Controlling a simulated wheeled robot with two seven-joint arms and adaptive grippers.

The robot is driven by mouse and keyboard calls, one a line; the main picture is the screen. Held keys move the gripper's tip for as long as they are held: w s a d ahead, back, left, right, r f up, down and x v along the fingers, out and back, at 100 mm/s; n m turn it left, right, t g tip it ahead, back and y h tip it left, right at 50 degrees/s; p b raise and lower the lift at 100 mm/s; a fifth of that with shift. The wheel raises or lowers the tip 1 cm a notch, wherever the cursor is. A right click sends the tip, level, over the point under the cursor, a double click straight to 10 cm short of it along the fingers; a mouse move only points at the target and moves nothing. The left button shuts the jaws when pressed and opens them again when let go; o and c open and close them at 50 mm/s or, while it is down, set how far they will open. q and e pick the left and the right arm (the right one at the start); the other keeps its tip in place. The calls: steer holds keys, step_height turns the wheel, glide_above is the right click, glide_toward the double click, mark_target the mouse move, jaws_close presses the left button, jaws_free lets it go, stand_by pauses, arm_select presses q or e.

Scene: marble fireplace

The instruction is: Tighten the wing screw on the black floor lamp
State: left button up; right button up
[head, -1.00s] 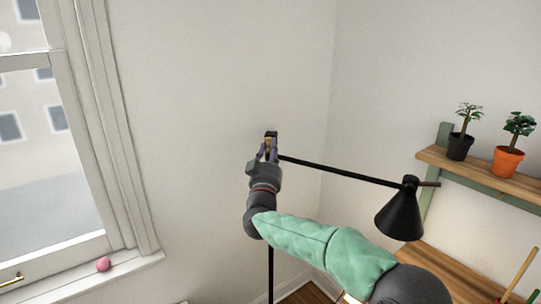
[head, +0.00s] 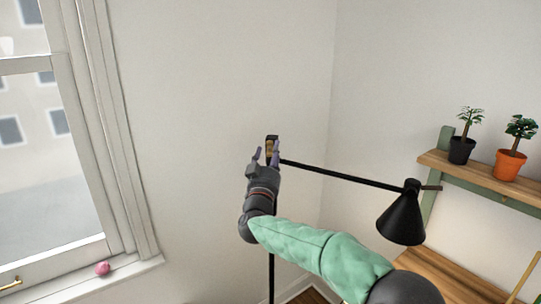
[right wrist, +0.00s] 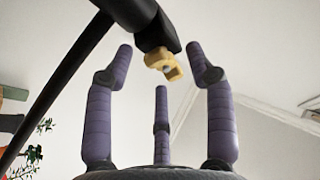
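The black floor lamp (head: 335,174) has an upright pole, a long arm to the right and a cone shade (head: 401,218). Its wing screw (right wrist: 161,62) is yellow and sits at the black joint in the right wrist view. My right gripper (head: 267,150) is at the lamp's joint at the top of the pole. In the right wrist view, my right gripper (right wrist: 160,60) has its purple fingers spread on both sides of the wing screw, apart from it, with a third finger below. My left gripper is out of view.
A wooden shelf (head: 485,177) with two potted plants (head: 461,149) is at the right, above a wooden surface (head: 450,275). A window with a sill (head: 75,287) and a pink ball (head: 102,268) is at the left. The wall around the lamp joint is bare.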

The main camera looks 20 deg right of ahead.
steer(key=shift+r, duration=0.1)
steer(key=v, duration=1.2)
steer(key=w+a+f+n+g+y, duration=0.1)
steer(key=w+f+n+y, duration=0.15)
steer(key=f, duration=0.75)
steer(key=w+a+f+n+g+y, duration=0.2)
steer(key=f+y, duration=0.2)
steer(key=f, duration=0.6)
steer(key=s+f+g+y, duration=0.2)
steer(key=s+f+g, duration=0.1)
steer(key=f, duration=0.8)
steer(key=s+f+g+y, duration=0.1)
steer(key=s+f+g, duration=0.15)
steer(key=f, duration=0.75)
steer(key=s+a+f+g+y, duration=0.2)
steer(key=s+f+g, duration=0.4)
steer(key=s+f, duration=0.95)
steer(key=s+f+m+g+y, duration=0.1)
steer(key=s+f+g, duration=0.1)
steer(key=s, duration=0.5)
steer(key=s+a+f+g+y, duration=0.1)
steer(key=s+f+g, duration=0.2)
steer(key=s, duration=0.5)
steer(key=shift+s+a+f+m, duration=0.2)
steer(key=shift+f+m, duration=0.15)
steer(key=shift+f, duration=0.35)
steer(key=shift+g, duration=0.25)
